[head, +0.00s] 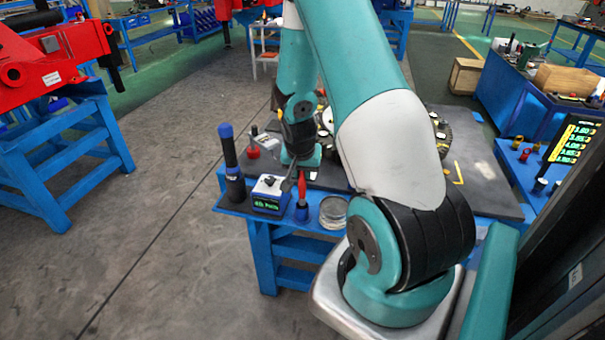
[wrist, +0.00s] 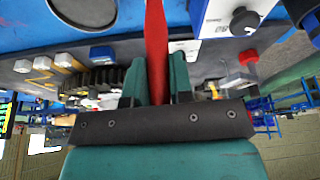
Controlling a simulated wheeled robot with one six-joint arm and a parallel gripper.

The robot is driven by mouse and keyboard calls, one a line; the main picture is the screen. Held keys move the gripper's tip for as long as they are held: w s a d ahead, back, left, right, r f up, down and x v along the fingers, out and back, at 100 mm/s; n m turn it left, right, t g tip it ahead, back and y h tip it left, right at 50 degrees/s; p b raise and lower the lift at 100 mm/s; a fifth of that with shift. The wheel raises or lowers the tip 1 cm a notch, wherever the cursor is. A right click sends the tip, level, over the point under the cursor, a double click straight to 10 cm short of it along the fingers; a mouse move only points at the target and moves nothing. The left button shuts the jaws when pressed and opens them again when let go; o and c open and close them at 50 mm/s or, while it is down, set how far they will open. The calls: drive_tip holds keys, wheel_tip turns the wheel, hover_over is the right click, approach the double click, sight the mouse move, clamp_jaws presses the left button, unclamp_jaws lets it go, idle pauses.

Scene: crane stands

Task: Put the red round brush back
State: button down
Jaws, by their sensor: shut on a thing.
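The red round brush (head: 302,186) is upright near the front edge of the blue stand. A small blue holder (head: 302,212) is directly below it. I cannot tell whether the brush's lower end is inside the holder or just above it. My gripper (head: 297,181) is shut on the brush, partly hidden behind my arm in the head view. In the wrist view the red brush (wrist: 156,45) runs up between the two teal fingers (wrist: 157,85), and its far end leaves the top of the picture.
A small box with a green display (head: 268,194) stands left of the holder, and a tall blue-and-black cylinder (head: 231,163) beyond it. A round clear dish (head: 333,211) is close on the right. The wrist view shows a box with a black knob (wrist: 243,20).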

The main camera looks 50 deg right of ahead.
drive_tip(key=shift+f, duration=0.85)
drive_tip(key=c, duration=1)
unclamp_jaws()
drive_tip(key=b+v, duration=0.2)
drive_tip(key=v, duration=1)
drive_tip(key=w+a+r+n+t+y, duration=0.1)
drive_tip(key=a+r+n+y, duration=0.15)
drive_tip(key=a, duration=0.45)
drive_tip(key=w+a+r+n+y, duration=0.1)
drive_tip(key=a+r+n, duration=0.15)
drive_tip(key=a, duration=0.45)
drive_tip(key=s+a+r+n+g+y, duration=0.1)
drive_tip(key=s+a+r+n+y, duration=0.1)
drive_tip(key=s+a+r+n, duration=0.2)
drive_tip(key=s+a+r+n+g+y, duration=0.1)
drive_tip(key=s+a+r+n, duration=0.3)
drive_tip(key=s+a+n, duration=0.6)
drive_tip(key=s+a+y, duration=0.1)
drive_tip(key=a, duration=0.6)
drive_tip(key=shift+s+a+n+g, duration=0.25)
drive_tip(key=shift+s+n+g, duration=0.05)
drive_tip(key=shift+s+g, duration=0.1)
